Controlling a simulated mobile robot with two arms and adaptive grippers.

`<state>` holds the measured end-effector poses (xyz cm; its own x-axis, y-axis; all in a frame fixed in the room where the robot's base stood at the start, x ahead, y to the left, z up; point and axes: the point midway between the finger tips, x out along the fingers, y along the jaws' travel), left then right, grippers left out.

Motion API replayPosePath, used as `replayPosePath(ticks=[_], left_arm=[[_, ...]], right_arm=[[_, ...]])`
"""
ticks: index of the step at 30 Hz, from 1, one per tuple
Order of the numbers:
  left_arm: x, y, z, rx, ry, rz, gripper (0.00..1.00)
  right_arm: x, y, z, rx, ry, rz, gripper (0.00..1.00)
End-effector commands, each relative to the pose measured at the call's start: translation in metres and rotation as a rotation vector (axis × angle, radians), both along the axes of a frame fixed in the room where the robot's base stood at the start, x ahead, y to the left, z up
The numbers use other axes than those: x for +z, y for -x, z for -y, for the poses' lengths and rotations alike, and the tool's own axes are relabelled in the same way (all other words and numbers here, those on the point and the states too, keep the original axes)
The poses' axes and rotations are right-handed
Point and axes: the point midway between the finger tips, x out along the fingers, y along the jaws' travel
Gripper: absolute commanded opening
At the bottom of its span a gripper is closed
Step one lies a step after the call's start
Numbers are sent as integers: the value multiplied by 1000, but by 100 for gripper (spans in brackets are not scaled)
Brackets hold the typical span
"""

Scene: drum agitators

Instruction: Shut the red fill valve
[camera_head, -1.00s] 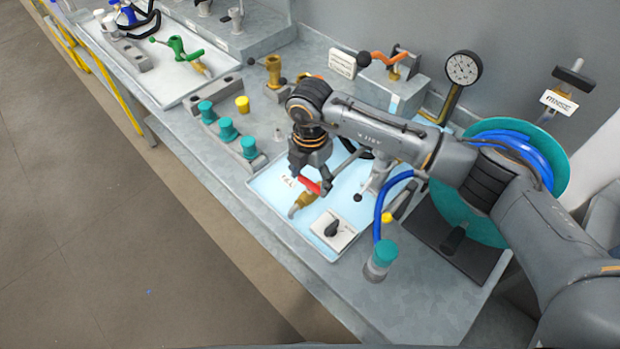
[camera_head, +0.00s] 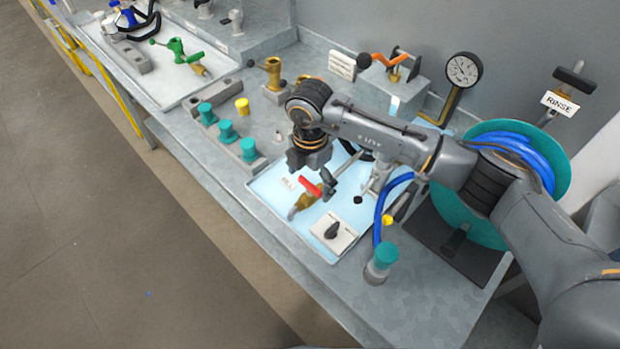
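The red fill valve shows as a red lever handle (camera_head: 310,187) on a brass body (camera_head: 302,203). It sits on the light blue tray (camera_head: 275,208) beside a small "FILL" label (camera_head: 289,184). My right gripper (camera_head: 312,174) points down just above and behind the red handle. Its fingers look spread, one to the left and one by the handle's right end. I cannot tell whether a finger touches the handle. The gripper partly hides the tray and pipe behind it. My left gripper is not in view.
A white plate with a black knob (camera_head: 333,231) lies in front of the valve. Teal-capped posts (camera_head: 227,130) stand to the left. A blue hose (camera_head: 382,205), a teal-capped jar (camera_head: 381,263) and a hose reel (camera_head: 550,175) are to the right. A gauge (camera_head: 463,69) stands behind.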

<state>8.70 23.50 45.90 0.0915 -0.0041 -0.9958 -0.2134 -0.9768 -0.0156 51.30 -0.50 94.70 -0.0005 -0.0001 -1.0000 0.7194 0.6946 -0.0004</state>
Motion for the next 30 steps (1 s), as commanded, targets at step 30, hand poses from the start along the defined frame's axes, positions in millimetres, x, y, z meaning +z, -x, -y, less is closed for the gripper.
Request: replayPosePath(ticks=[30], left_arm=[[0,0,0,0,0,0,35]], right_arm=[[116,0,0,1,0,1,91]])
